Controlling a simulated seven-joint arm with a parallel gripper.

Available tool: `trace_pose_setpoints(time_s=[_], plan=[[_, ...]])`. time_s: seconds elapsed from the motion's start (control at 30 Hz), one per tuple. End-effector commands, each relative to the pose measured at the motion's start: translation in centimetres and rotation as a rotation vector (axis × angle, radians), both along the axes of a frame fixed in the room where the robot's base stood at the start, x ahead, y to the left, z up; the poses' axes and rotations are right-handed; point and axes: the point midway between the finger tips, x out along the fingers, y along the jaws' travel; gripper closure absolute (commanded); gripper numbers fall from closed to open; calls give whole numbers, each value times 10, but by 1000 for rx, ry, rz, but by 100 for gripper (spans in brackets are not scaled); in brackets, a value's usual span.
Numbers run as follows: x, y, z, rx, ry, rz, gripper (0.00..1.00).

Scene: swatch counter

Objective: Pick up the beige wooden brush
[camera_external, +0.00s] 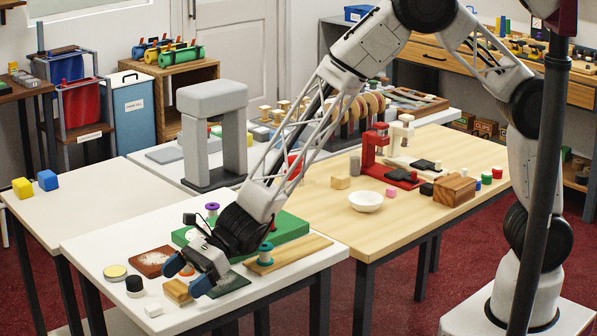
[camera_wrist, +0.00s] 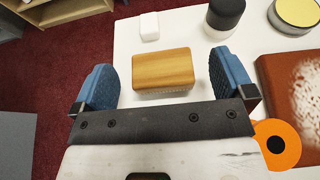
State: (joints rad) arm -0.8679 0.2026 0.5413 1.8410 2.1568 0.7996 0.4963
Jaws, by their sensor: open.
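The beige wooden brush (camera_wrist: 162,70) is a rectangular wooden block with a pale bristle layer under it. It lies on the white table between my fingers in the wrist view, a little beyond the palm. It also shows near the table's front edge in the external view (camera_external: 176,292). My gripper (camera_wrist: 165,82) is open, with one blue pad to the left of the brush and one to the right. Gaps show on both sides. In the external view my gripper (camera_external: 189,276) points down over the brush and partly hides it.
Close by are a white block (camera_wrist: 149,26), a black-topped white cylinder (camera_wrist: 225,15), a yellow-topped tin (camera_wrist: 299,12), a reddish-brown board (camera_wrist: 288,70) and an orange ring (camera_wrist: 278,145). A green block (camera_external: 290,226) and a wooden strip (camera_external: 308,246) lie behind. The table edge is near.

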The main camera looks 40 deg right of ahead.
Motion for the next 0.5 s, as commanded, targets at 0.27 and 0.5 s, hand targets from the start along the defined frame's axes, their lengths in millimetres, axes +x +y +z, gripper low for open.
trace_pose_setpoints(time_s=[0.27, 0.5], plan=[[-1, 25, -11, -1, 0, 1, 0], [0, 34, -14, -1, 0, 0, 0]])
